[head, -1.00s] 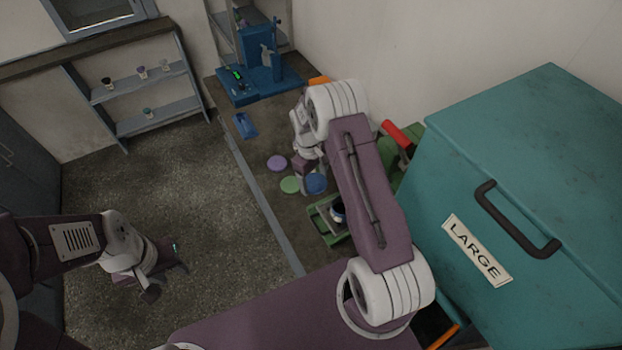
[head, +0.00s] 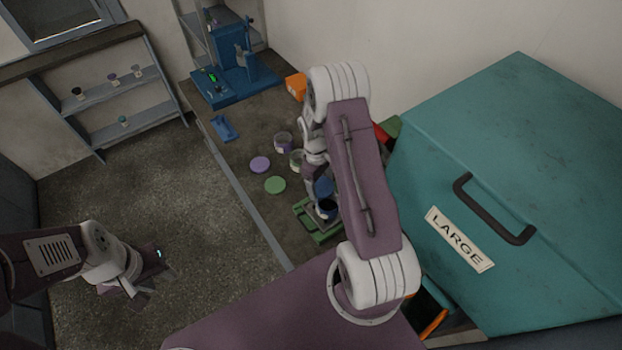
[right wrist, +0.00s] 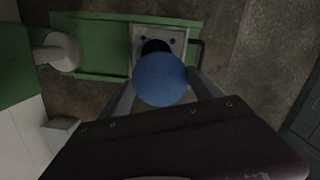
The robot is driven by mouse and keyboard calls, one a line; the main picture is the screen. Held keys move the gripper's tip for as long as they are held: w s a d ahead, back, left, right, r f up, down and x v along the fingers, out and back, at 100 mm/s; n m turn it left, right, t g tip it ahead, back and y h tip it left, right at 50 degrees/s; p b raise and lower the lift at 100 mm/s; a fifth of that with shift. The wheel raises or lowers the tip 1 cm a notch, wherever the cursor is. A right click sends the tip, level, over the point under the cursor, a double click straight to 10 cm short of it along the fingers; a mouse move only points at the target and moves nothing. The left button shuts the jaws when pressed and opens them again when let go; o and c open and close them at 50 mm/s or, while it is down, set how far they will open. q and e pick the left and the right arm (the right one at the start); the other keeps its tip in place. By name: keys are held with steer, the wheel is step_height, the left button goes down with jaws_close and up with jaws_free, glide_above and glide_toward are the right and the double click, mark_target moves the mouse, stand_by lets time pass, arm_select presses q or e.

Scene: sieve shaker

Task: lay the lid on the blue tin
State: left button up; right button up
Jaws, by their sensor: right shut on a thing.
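My right gripper (right wrist: 160,90) is shut on the blue lid (right wrist: 162,80), a round flat disc held level in front of the wrist camera. The blue tin (right wrist: 155,47) stands open on a pale square plate, partly hidden behind the lid. In the head view the lid (head: 323,187) is just beyond the tin (head: 327,208), apparently above it and offset from its mouth; the exact gap is unclear. The right fingers are mostly hidden by my arm there. My left gripper (head: 152,277) is open and empty above the floor at left.
A purple lid (head: 260,165) and green lid (head: 275,185) lie on the bench near a purple jar (head: 283,142) and a green-marked jar (head: 297,158). A green device (head: 318,222) bears the tin. A large teal box (head: 500,170) fills the right. A blue machine (head: 235,75) stands behind.

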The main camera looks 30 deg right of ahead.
steer(key=shift+s+d+f, duration=0.1)
steer(key=shift+s+d, duration=0.6)
steer(key=shift+s, duration=0.25)
steer(key=f+b, duration=0.4)
steer(key=shift+s+d+f, duration=0.1)
steer(key=shift+d+f, duration=0.05)
steer(key=shift+d, duration=0.05)
steer(key=shift+f+b, duration=0.35)
steer(key=shift+f, duration=0.45)
steer(key=shift+f+b, duration=0.3)
steer(key=shift+f, duration=0.2)
steer(key=o, duration=1.4)
